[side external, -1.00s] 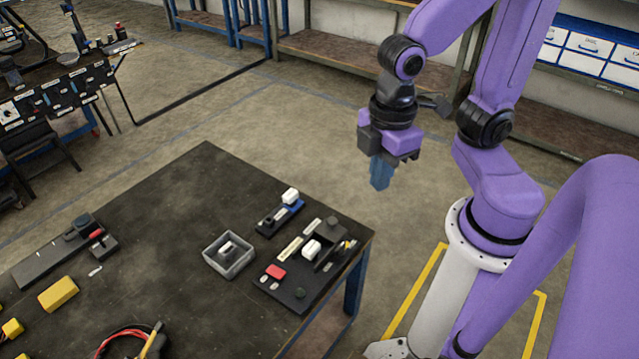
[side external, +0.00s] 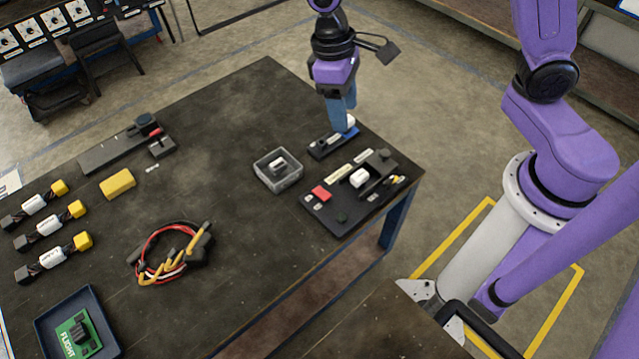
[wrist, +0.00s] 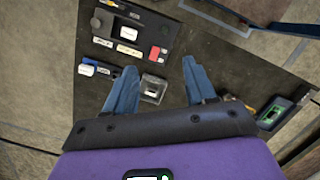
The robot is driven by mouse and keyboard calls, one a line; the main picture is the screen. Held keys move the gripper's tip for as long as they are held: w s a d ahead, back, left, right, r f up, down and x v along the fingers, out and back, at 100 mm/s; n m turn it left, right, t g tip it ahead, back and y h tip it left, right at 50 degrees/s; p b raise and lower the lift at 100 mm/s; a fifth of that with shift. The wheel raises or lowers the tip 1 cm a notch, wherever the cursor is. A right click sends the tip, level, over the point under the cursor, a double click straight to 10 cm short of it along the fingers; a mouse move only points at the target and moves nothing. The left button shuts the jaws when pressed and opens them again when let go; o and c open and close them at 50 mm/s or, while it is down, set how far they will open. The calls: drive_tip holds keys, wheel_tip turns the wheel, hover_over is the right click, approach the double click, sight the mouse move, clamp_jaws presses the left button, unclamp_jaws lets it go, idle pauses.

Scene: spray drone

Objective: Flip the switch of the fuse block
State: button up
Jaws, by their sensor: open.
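I cannot tell for sure which item is the fuse block. A black panel (side external: 352,192) at the table's right corner carries a red piece (side external: 321,193), a white block (side external: 358,178), pale labels and a dark knob. It also shows at the top of the wrist view (wrist: 112,58). A smaller black-and-blue block with a white piece (side external: 325,147) lies behind it. My gripper (side external: 343,112) overlaps that block's white end in the side view; its height is unclear. In the wrist view, my gripper (wrist: 159,66) has its blue fingers wide apart with nothing between the tips.
A grey open box (side external: 278,171) with a white-topped item stands left of the panel. A long dark strip with a red part (side external: 125,147), a yellow block (side external: 117,184), a cable bundle (side external: 172,252) and a tray with a green board (side external: 50,325) lie further left. The middle table is clear.

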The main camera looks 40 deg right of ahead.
drive_tip(key=w+a+f+m+g, duration=0.1)
drive_tip(key=w+f+m, duration=0.2)
drive_tip(key=w+f, duration=0.45)
drive_tip(key=m+g, duration=0.2)
drive_tip(key=m, duration=0.1)
approach(321, 193)
drive_tip(key=shift+t+y, duration=0.3)
drive_tip(key=shift+y, duration=0.1)
drive_tip(key=x, duration=0.7)
drive_tip(key=shift+s+d+f, duration=0.15)
drive_tip(key=shift+s+d, duration=0.2)
drive_tip(key=shift+d, duration=0.05)
